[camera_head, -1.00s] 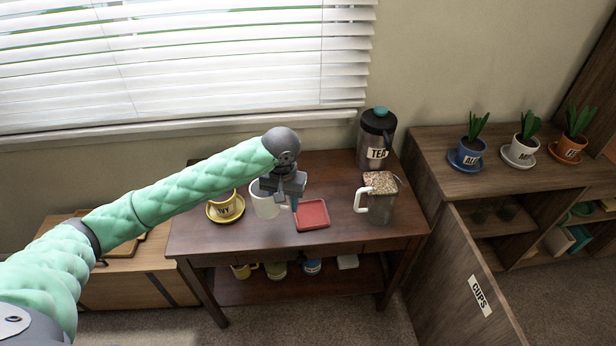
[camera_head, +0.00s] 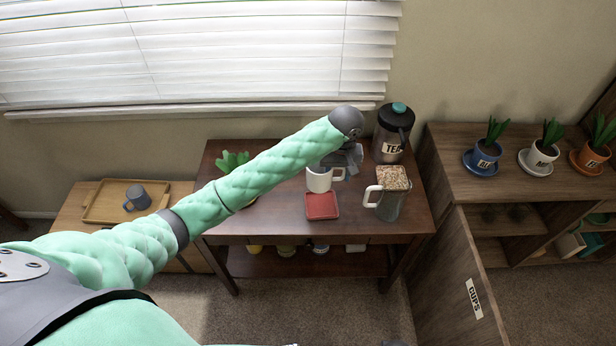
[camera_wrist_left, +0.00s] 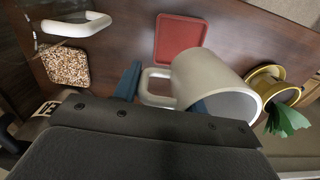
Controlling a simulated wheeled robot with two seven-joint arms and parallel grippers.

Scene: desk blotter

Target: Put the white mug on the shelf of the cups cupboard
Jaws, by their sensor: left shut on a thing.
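The white mug (camera_head: 318,181) is upright in the head view, above the dark table and just behind the red coaster (camera_head: 321,206). My left gripper (camera_head: 337,168) is shut on its handle side. In the left wrist view the white mug (camera_wrist_left: 208,75) shows its handle between the blue fingertips (camera_wrist_left: 165,92); part of the mug is hidden by the gripper. The cups cupboard stands at the right, its labelled door (camera_head: 450,275) swung open. My right gripper is not in view.
A tea jug (camera_head: 392,133) and a white-handled grain-filled pitcher (camera_head: 391,192) stand on the table (camera_head: 270,222) right of the mug. Potted plants (camera_head: 484,155) line the cupboard top. The open door juts forward beside the table. A tray (camera_head: 105,203) with a grey mug lies left.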

